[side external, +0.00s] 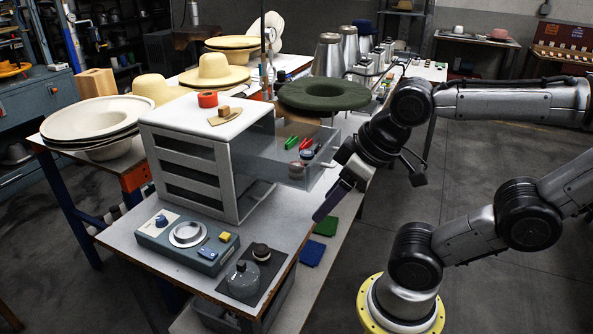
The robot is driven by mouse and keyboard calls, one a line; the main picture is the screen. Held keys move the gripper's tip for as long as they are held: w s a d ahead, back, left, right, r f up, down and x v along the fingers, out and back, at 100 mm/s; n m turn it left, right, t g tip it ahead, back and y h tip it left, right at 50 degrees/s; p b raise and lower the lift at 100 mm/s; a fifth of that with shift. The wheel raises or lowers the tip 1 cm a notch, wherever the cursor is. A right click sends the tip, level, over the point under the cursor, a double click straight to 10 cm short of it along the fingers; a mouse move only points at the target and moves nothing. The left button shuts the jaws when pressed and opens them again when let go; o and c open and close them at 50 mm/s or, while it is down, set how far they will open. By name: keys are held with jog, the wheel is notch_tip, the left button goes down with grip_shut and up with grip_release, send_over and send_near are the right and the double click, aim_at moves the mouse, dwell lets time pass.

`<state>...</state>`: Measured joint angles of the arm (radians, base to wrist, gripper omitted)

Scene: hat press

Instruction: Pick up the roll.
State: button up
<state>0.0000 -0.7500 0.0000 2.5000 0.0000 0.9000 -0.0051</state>
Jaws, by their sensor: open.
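A small orange-red roll (207,99) lies flat on top of the white drawer cabinet (232,125). It sits toward the cabinet's back left, beside a flat tan piece with a small brown block (224,112). My gripper (322,212) is open, to the right of the cabinet and lower than its top. It points down and left, just past the end of the open drawer, well apart from the roll. Only one dark finger shows clearly; the space between the fingers is hidden from this side.
The see-through drawer (262,160) is pulled out toward my gripper and holds green, red and dark small items. A dark green felt hat (324,95) stands behind it. Straw hats (217,70) are behind.

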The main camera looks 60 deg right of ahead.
jog(key=w+d+r+n+g, duration=0.4)
jog(key=w+d+r+n, duration=0.75)
jog(key=n, duration=0.75)
jog(key=w+d+f+m+g, duration=0.1)
jog(key=w+d+f+g, duration=0.2)
jog(key=d, duration=0.4)
jog(key=shift+t, duration=0.7)
notch_tip(320, 180, down, 14)
jog(key=shift+w+f, duration=0.15)
jog(key=shift+f, duration=0.05)
grip_shut()
